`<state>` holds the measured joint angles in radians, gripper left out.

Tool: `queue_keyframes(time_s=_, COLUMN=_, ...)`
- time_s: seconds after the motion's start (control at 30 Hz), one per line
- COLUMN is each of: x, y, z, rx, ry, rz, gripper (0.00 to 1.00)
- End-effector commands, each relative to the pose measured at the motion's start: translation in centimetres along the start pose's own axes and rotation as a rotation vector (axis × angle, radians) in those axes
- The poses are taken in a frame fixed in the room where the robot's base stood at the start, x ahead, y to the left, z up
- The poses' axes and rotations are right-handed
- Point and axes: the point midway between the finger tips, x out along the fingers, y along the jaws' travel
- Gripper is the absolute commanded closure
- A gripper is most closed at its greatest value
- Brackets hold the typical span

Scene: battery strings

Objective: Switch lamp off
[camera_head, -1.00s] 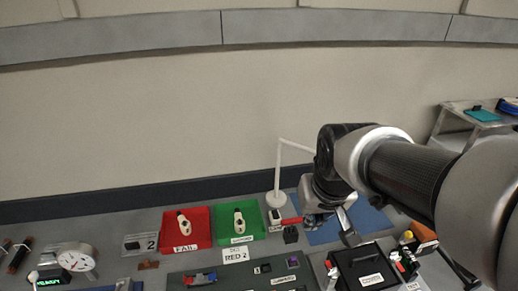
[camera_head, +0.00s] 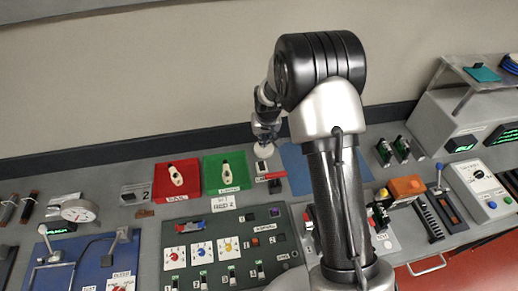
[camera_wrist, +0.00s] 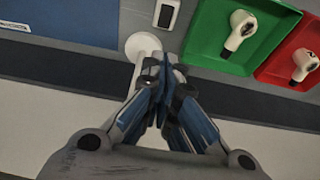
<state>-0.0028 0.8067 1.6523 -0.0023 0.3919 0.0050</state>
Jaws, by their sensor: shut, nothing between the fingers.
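The lamp's white round base (camera_wrist: 142,44) shows in the wrist view just beyond my fingertips, with part of its stem running down behind my gripper. In the head view the base (camera_head: 263,151) is mostly covered by my gripper (camera_head: 265,138), and the upper lamp is hidden. A small white box with a black rocker (camera_wrist: 166,14) lies beside the base in the wrist view; it also shows in the head view (camera_head: 262,168). My gripper (camera_wrist: 163,62) is shut and empty, in front of the lamp. I cannot tell whether it touches the lamp.
A green tray (camera_head: 209,183) and a red tray (camera_head: 165,191), each holding a white object, stand left of the lamp. A blue mat (camera_head: 295,170) lies to its right. The wall is close behind. A dark control panel (camera_head: 185,238) lies in front.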

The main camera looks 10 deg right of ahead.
Motion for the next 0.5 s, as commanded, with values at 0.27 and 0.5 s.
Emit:
queue_keyframes(time_s=0.27, x=0.98, y=-0.02, z=-0.05, rx=0.0, ry=-0.001, rz=0.0, gripper=1.0)
queue_keyframes(time_s=0.5, x=1.15, y=-0.01, z=0.0, rx=0.0, ry=-0.002, rz=0.0, gripper=1.0)
